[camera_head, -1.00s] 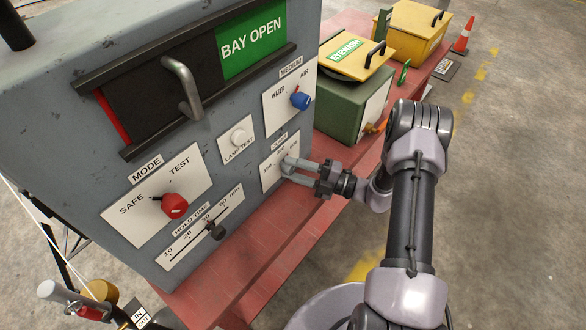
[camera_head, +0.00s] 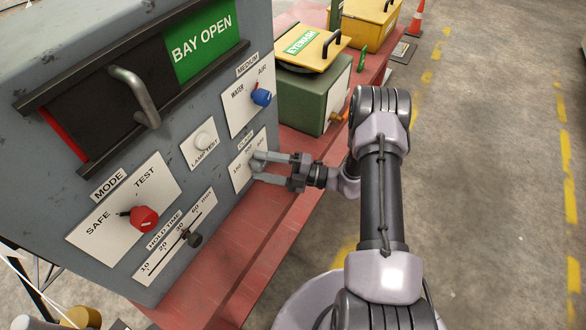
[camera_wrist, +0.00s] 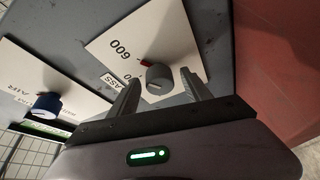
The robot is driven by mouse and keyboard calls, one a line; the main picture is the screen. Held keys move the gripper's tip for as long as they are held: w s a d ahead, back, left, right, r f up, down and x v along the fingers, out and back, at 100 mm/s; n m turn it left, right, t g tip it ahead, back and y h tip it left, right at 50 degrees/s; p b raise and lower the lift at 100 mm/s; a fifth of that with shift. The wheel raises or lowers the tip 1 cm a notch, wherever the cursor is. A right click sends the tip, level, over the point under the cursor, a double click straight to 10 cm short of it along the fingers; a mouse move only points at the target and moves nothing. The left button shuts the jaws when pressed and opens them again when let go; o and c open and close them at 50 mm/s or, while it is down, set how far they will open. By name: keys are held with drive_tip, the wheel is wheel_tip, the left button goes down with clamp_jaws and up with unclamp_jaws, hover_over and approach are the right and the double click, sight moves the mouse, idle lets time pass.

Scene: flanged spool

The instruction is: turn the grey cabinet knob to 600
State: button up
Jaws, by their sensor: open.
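The grey knob (camera_wrist: 158,80) stands on a white plate (camera_wrist: 150,35) on the grey cabinet. In the wrist view the plate reads 600 at upper left of the knob, with other marks partly hidden. A small red mark shows at the knob's upper left edge, roughly on the side of the 600. My gripper (camera_wrist: 161,77) is open, with one finger on each side of the knob. I cannot tell whether the fingers touch it. In the head view my gripper (camera_head: 259,168) reaches the same plate from the right, and its fingers partly cover the knob area.
A blue MEDIUM knob (camera_head: 261,97) sits above, a white lamp-test button (camera_head: 202,139) to the left, a red MODE knob (camera_head: 144,218) and a HOLD TIME slider (camera_head: 193,239) lower left. A red ledge (camera_head: 245,235) runs below the panel. A green eyewash box (camera_head: 310,95) stands behind.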

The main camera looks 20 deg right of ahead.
drive_tip(key=v, duration=1.7)
drive_tip(key=shift+p, duration=0.45)
drive_tip(key=shift+d, duration=0.1)
drive_tip(key=s+a+r+n+g+h+b, duration=0.25)
drive_tip(key=a+r+n+g, duration=0.35)
drive_tip(key=n, duration=0.4)
drive_tip(key=s+a+r+n+g+h+b, duration=0.25)
drive_tip(key=a+r+n+g, duration=0.25)
drive_tip(key=a+r+n, duration=0.45)
drive_tip(key=s+a+r+n+t+h+b, duration=0.1)
drive_tip(key=s+r+n+t+h, duration=0.1)
drive_tip(key=n, duration=0.9)
drive_tip(key=s+a+r+n+t+h+b, duration=0.2)
drive_tip(key=s+n+t+h, duration=0.2)
drive_tip(key=s+n+h, duration=0.3)
drive_tip(key=s+n, duration=0.2)
drive_tip(key=n, duration=0.1)
drive_tip(key=shift+a+r+n+t, duration=0.15)
drive_tip(key=shift+r+n+t, duration=0.05)
drive_tip(key=shift+n+t, duration=0.15)
